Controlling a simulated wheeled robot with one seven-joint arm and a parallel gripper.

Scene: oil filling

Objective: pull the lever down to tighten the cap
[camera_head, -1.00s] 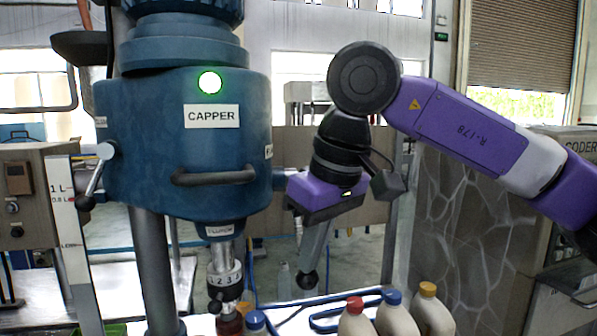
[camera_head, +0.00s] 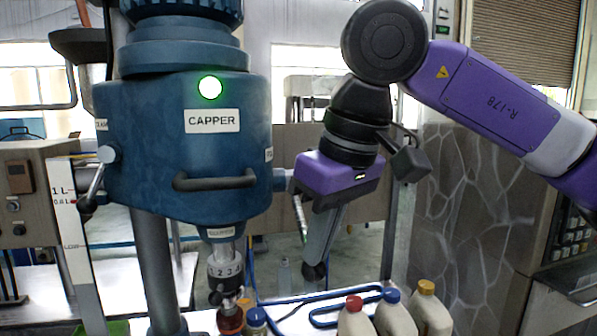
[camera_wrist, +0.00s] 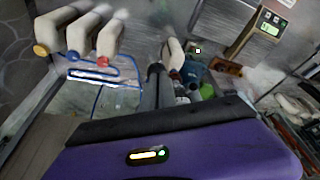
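The blue capper (camera_head: 190,155) stands at the left of the head view with its green lamp lit. A metal lever (camera_head: 93,186) with a dark knob hangs from the hub on its left side. Below the spindle (camera_head: 226,268) a bottle's red cap (camera_head: 231,321) shows directly under the chuck; I cannot tell whether they touch. My gripper (camera_head: 314,271) hangs pointing down, right of the capper and apart from that lever. Its fingers (camera_wrist: 158,85) show dark in the wrist view, with nothing clearly held. Their gap is unclear.
Three cream bottles (camera_head: 355,318) with red, blue and orange caps stand at the front right; they also show in the wrist view (camera_wrist: 85,40). A stone-patterned cabinet (camera_head: 470,210) is at the right.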

